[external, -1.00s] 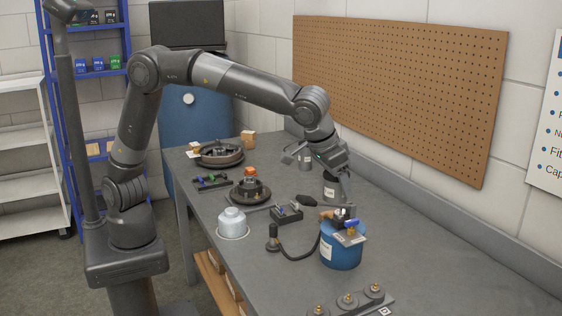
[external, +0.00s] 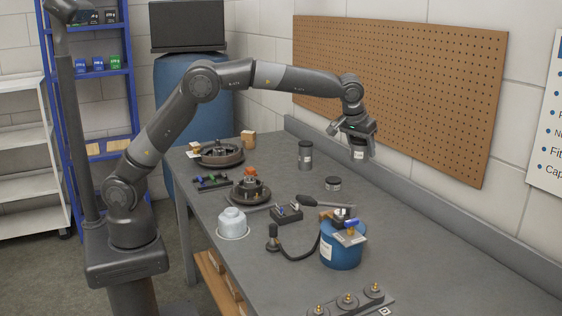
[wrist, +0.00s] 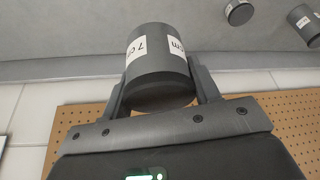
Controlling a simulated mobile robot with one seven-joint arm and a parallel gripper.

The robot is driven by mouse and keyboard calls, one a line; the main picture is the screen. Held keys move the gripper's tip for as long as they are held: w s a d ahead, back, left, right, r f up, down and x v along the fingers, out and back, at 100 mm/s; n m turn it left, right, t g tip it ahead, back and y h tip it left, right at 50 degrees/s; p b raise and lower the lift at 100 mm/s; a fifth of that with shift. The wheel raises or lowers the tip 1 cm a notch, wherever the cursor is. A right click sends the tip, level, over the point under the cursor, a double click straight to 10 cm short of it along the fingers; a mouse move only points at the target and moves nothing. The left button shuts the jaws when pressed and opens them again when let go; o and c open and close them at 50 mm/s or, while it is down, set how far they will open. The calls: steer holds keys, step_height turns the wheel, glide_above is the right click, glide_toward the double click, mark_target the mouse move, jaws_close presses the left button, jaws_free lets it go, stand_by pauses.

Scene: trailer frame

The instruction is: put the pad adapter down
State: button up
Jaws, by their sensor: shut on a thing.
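A dark grey cylinder with a white label reading "7 cm" (wrist: 161,78), which I take to be the pad adapter, is between the fingers of my gripper (wrist: 157,90). In the external view the same cylinder (external: 360,151) hangs below my gripper (external: 357,143), in the air above the far side of the bench. My gripper is shut on it, with one finger on each side. Nothing touches the cylinder's free end.
On the grey bench (external: 415,255) stand a short dark cylinder (external: 333,183) and a taller labelled one (external: 305,155). A blue canister (external: 341,250) with fittings is in front. The pegboard (external: 400,90) hangs behind. The bench to the right of the canister is mostly clear.

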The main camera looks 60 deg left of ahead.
step_height(320, 180, down, 10)
steer(key=w+a+f, duration=0.3)
steer(key=a, duration=0.1)
steer(key=w+a+f, duration=0.4)
steer(key=shift+w+f, duration=0.25)
steer(key=shift+w, duration=0.05)
steer(key=shift+f, duration=2.05)
steer(key=shift+f, duration=0.15)
steer(key=o, duration=1.4)
